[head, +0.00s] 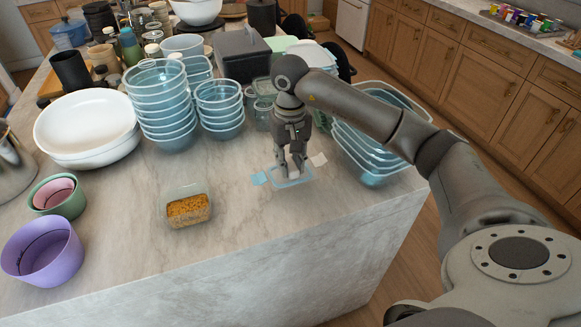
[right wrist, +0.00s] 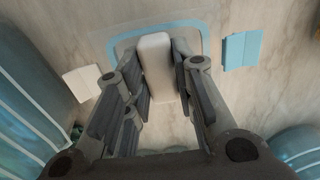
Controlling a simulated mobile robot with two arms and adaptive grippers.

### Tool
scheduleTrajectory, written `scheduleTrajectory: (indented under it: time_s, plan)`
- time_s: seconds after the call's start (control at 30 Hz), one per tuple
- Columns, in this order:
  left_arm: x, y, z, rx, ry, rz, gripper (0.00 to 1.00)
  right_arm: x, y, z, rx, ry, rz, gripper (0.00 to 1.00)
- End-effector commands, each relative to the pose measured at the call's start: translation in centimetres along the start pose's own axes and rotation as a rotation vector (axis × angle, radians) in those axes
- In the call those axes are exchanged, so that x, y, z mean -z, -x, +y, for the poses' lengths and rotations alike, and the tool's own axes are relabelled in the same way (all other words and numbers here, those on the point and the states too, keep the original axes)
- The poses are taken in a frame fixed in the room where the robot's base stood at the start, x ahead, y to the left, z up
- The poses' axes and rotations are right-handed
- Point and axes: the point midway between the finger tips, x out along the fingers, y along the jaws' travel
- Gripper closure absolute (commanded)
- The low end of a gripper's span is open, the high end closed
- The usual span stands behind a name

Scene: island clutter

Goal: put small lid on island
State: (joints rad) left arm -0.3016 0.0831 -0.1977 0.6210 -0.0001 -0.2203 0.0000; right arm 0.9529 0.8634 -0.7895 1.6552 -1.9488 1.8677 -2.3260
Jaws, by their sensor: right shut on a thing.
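The small lid (head: 300,182) is a flat clear piece with a light blue rim and a white block-like grip, at the island's (head: 240,245) front right. My right gripper (head: 291,166) points down over it, and its fingers are closed on the white grip. In the right wrist view the white grip (right wrist: 155,62) stands between the fingers of the gripper (right wrist: 160,82), with the lid's blue rim (right wrist: 160,27) behind. The lid lies level, on or very close to the marble top; I cannot tell if it touches. My left gripper is out of view.
A light blue piece (head: 259,179) and a white piece (head: 319,160) lie beside the lid. Stacked glass bowls (head: 160,105), blue-rimmed dishes (head: 370,150) and a food container (head: 188,210) stand around. Purple bowl (head: 42,250) at left.

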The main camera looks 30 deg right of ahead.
Motion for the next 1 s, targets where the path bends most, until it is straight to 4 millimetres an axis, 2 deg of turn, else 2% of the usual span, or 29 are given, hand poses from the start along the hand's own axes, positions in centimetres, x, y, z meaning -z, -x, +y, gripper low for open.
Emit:
scheduleTrajectory:
  time_s: [0.13, 0.27, 0.4, 0.77, 0.8, 0.93, 1.0]
  plan:
    - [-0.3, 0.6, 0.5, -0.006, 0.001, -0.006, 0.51, 0.8, -1.3, 0.5, -0.002, -0.002, -0.004, 1.0]
    - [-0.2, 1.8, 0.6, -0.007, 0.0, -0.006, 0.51, 0.6, -2.9, 0.4, -0.001, 0.0, -0.006, 1.0]
    - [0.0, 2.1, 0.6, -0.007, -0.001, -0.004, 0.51, 0.7, -4.0, 0.4, 0.0, 0.001, -0.002, 1.0]
    - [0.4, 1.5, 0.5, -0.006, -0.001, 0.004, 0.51, 0.8, -4.5, 0.4, -0.001, 0.001, 0.001, 1.0]
    - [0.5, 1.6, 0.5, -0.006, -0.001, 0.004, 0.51, 0.8, -4.5, 0.4, -0.001, 0.001, 0.001, 0.73]
    - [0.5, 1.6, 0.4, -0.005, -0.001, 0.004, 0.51, 0.8, -4.4, 0.4, -0.001, 0.0, 0.0, 0.56]
    - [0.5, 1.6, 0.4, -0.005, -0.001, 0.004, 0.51, 0.8, -4.4, 0.4, -0.001, 0.0, 0.0, 0.54]
